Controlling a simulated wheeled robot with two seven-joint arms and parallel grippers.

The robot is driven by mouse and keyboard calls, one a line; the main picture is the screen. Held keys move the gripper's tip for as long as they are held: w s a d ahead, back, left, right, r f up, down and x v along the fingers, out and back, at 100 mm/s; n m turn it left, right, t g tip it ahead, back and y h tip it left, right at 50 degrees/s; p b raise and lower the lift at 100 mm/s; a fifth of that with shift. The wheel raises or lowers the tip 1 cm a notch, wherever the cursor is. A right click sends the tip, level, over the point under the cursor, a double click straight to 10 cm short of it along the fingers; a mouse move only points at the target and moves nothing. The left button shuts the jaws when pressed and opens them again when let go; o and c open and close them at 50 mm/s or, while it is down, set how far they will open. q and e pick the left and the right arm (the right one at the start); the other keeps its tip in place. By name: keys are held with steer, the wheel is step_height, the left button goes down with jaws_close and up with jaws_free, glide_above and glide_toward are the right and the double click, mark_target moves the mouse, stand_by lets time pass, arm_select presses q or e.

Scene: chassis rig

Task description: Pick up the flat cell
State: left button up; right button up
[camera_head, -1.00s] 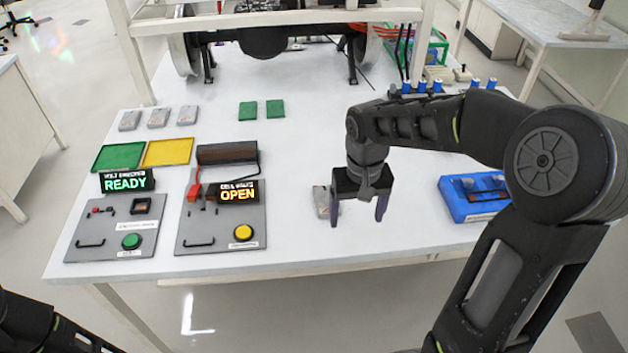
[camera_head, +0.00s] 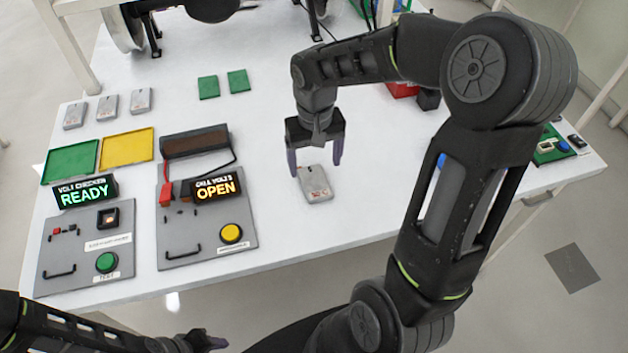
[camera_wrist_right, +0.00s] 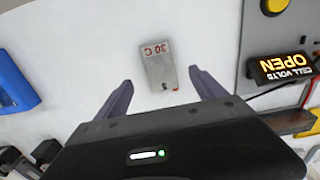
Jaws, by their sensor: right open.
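A flat grey cell (camera_head: 314,184) lies on the white table. In the right wrist view the flat cell (camera_wrist_right: 160,70) shows red "30 C" lettering. My right gripper (camera_head: 315,172) is open and empty. In the head view its fingers point down behind the cell; in the wrist view the cell lies ahead of and between the fingertips (camera_wrist_right: 160,85). I cannot tell the exact height of the fingers above the table. My left gripper (camera_head: 205,342) is dark and only partly seen at the bottom edge; its jaw state is unclear.
Several grey cells (camera_head: 107,107) lie at the back left, with a green tray (camera_head: 70,162) and a yellow tray (camera_head: 128,149) nearer. The READY checker (camera_head: 85,250) and the OPEN panel (camera_head: 205,235) stand at the front left. Two green pieces (camera_head: 222,83) lie further back.

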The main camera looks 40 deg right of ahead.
mark_target(315, 181)
steer(key=shift+f, duration=0.55)
steer(key=shift+w+d+f+p, duration=0.1)
steer(key=shift+f+p, duration=0.65)
steer(key=shift+f, duration=1.9)
steer(key=shift+c, duration=0.2)
steer(key=c, duration=1.6)
steer(key=shift+r, duration=0.15)
step_height(315, 181, up, 10)
steer(key=b, duration=0.1)
